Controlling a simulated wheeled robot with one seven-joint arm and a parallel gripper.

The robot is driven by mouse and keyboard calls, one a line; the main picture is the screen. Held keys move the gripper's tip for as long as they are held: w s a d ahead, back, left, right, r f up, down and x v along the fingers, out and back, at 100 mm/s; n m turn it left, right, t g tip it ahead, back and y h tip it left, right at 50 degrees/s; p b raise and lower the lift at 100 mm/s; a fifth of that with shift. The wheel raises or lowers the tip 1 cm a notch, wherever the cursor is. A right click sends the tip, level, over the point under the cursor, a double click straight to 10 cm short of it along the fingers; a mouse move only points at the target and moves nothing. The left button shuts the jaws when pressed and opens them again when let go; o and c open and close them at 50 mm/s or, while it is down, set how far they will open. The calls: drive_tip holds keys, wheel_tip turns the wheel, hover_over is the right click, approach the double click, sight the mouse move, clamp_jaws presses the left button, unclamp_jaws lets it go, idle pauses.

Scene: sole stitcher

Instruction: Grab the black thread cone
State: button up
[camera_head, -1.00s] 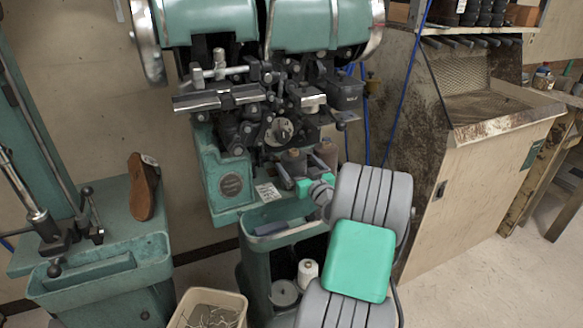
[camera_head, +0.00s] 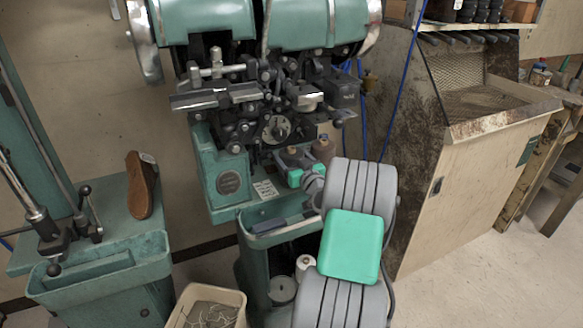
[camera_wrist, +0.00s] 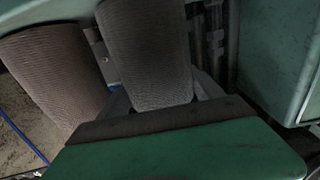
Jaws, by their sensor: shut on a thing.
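The black thread cone (camera_head: 293,157), which looks dark grey here, stands at the front of the green stitching machine. It fills the middle of the wrist view (camera_wrist: 150,55). My gripper (camera_head: 298,171) is at the lower part of this cone, with a finger on either side of it. In the wrist view my gripper (camera_wrist: 160,96) is shut on the cone, and its green palm hides the cone's base. A second, browner thread cone (camera_head: 325,149) stands close beside it, at the left in the wrist view (camera_wrist: 50,75).
The machine's metal mechanism (camera_head: 275,125) hangs just above and behind the cones. A white spool (camera_head: 304,264) sits in the lower compartment of the stand. A bin (camera_head: 210,310) is at the bottom.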

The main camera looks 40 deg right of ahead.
drive_tip(key=c, duration=0.6)
drive_tip(key=shift+c, duration=0.4)
drive_tip(key=shift+r, duration=0.1)
